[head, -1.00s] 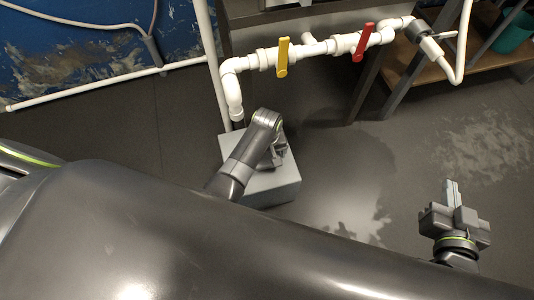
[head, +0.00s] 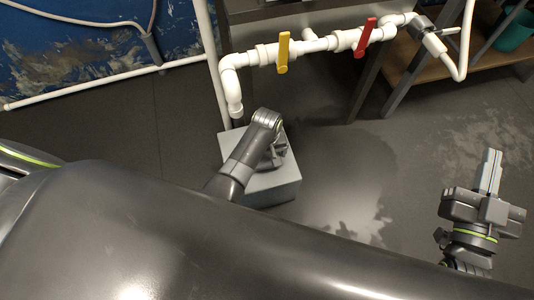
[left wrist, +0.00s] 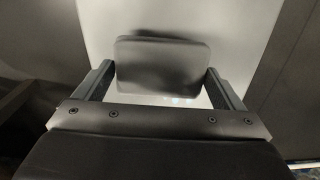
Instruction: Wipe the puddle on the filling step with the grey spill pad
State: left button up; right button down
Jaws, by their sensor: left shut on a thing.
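The filling step (head: 277,190) is a light grey block on the floor under the white pipe; its pale top (left wrist: 245,25) fills the background of the left wrist view. My left gripper (head: 276,155) is over the step's top, pointing down. It is shut on the grey spill pad (left wrist: 163,65), a dark rounded slab between its fingers. Whether the pad touches the step I cannot tell. Small bright glints show just below the pad in the left wrist view; I cannot make out the puddle's outline. My right gripper (head: 490,172) is shut and empty, at the right.
White pipework with a yellow valve handle (head: 283,52) and a red valve handle (head: 365,38) runs behind the step. A wooden shelf (head: 440,70) with a teal container (head: 514,31) stands at the back right. The dark floor right of the step is clear.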

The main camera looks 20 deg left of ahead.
pick_arm(q)
jog(key=shift+f+b, duration=0.55)
jog(key=shift+f, duration=0.4)
dwell(0.6)
jog(key=shift+w, duration=0.1)
